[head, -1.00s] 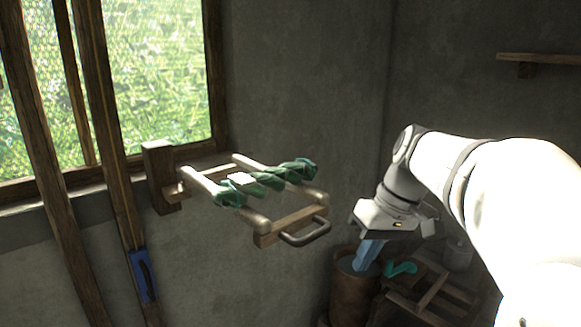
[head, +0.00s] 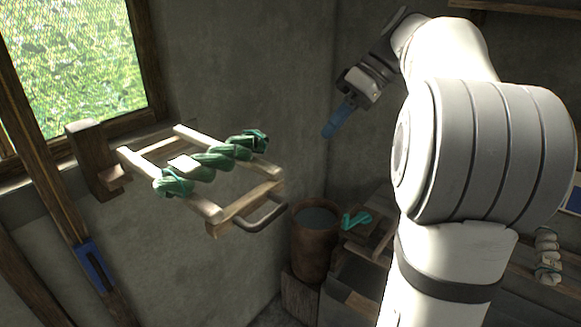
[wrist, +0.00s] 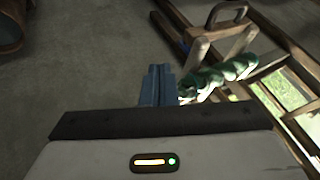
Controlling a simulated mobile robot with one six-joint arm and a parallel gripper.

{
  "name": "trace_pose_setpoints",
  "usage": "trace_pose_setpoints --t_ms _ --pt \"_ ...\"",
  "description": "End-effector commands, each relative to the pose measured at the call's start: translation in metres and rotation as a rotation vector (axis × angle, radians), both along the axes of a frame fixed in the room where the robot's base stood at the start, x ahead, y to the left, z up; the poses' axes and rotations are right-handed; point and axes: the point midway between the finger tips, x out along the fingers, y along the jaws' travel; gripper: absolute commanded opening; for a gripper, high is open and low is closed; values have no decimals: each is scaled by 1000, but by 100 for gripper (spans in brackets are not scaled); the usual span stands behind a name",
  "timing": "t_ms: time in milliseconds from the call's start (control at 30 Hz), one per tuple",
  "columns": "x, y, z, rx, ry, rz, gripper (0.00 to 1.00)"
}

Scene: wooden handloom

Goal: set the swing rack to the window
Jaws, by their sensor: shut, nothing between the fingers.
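The swing rack (head: 245,207) is a pale wooden frame reaching out from a dark wall post (head: 92,160) beside the window (head: 75,62). A twisted green hank (head: 209,160) with a white tag lies across its rails. A dark handle (head: 266,212) is on its outer end. In the wrist view the rack's handle (wrist: 229,12) and the green hank (wrist: 226,73) show at upper right. My gripper (head: 329,131) has blue fingers, shut and empty, in the air right of the rack and apart from it. The fingers also show in the wrist view (wrist: 158,72).
A shelf (head: 500,8) is at upper right.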

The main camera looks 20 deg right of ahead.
Motion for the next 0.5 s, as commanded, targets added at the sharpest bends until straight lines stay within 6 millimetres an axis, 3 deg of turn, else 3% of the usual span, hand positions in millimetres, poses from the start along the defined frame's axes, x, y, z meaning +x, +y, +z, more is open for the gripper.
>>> trace_pose_setpoints --t_ms 400,500 --pt "2 54 -67 1 4 5 0" --pt "-7 67 -66 0 0 5 0"
